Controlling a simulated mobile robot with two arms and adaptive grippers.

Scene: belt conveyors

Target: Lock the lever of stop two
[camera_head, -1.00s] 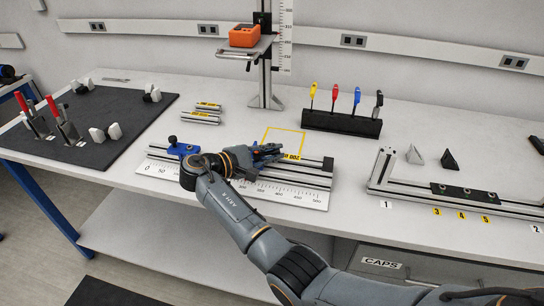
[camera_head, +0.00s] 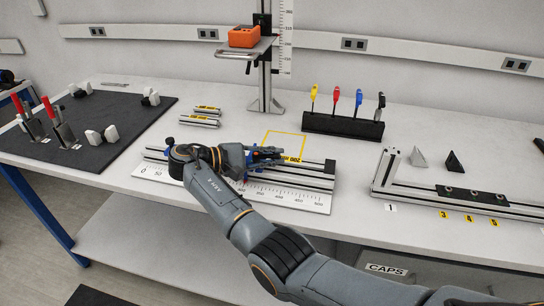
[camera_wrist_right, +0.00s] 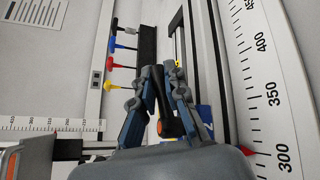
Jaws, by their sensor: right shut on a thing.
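My right gripper (camera_head: 266,155) is over the middle of a silver rail with a white ruler plate (camera_head: 290,199). In the right wrist view the fingers (camera_wrist_right: 163,80) are closed around a dark lever handle (camera_wrist_right: 166,122) with an orange-brown edge. A blue block (camera_wrist_right: 206,116) shows just right of the fingers, partly hidden. A yellow label (camera_head: 291,160) lies beside the gripper in the head view. My left gripper is not in view.
A rack of coloured-handled tools (camera_head: 343,125) and a post with an orange device (camera_head: 244,37) stand behind. Silver bars (camera_head: 199,121) lie at back left, a dark mat (camera_head: 75,130) at far left. Another rail (camera_head: 460,195) lies right.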

